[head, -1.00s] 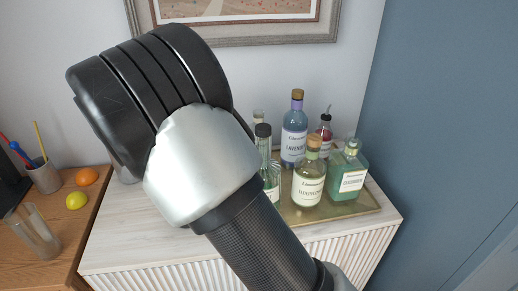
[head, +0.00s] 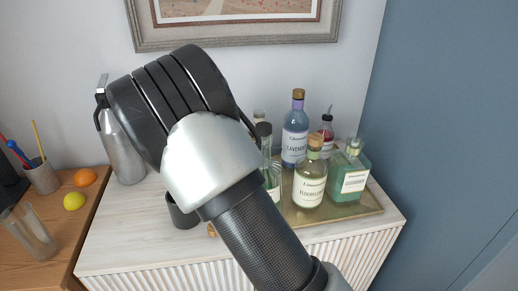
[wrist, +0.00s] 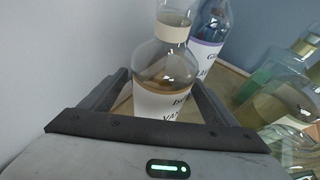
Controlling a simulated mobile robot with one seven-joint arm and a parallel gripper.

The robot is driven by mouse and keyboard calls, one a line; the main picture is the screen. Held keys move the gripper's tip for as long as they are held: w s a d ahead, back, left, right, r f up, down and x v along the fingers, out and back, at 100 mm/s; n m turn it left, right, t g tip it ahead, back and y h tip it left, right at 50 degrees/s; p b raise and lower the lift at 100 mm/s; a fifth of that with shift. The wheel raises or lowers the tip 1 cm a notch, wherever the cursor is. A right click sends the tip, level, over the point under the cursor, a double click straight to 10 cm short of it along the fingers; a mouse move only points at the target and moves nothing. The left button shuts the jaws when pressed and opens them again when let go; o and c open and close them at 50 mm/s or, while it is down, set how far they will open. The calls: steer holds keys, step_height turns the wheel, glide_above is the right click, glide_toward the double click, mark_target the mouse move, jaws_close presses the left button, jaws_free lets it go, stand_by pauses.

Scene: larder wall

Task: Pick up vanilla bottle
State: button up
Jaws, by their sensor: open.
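The vanilla bottle (wrist: 165,72) is in the middle of the wrist view, clear glass with a pale neck band and a white label whose visible letters start "VAN". My gripper (wrist: 158,84) is open, with one finger on each side of the bottle's lower body. I cannot tell whether either finger touches it. In the head view my arm hides the gripper and most of the bottles at the tray's left. A pale bottle top (head: 259,115) shows there beside my arm, and I cannot tell if it is the vanilla bottle.
The lavender bottle (head: 295,130), elderflower bottle (head: 309,185), green square bottle (head: 350,180), dark-capped bottle (head: 264,130) and red bottle (head: 326,125) crowd the brass tray (head: 345,212). A silver flask (head: 122,150) and dark cup (head: 181,212) stand left. The cabinet's front left top is clear.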

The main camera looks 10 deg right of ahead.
steer(key=c, duration=1.6)
steer(key=shift+r, duration=0.1)
steer(key=shift+c, duration=1.1)
steer(key=shift+r, duration=0.1)
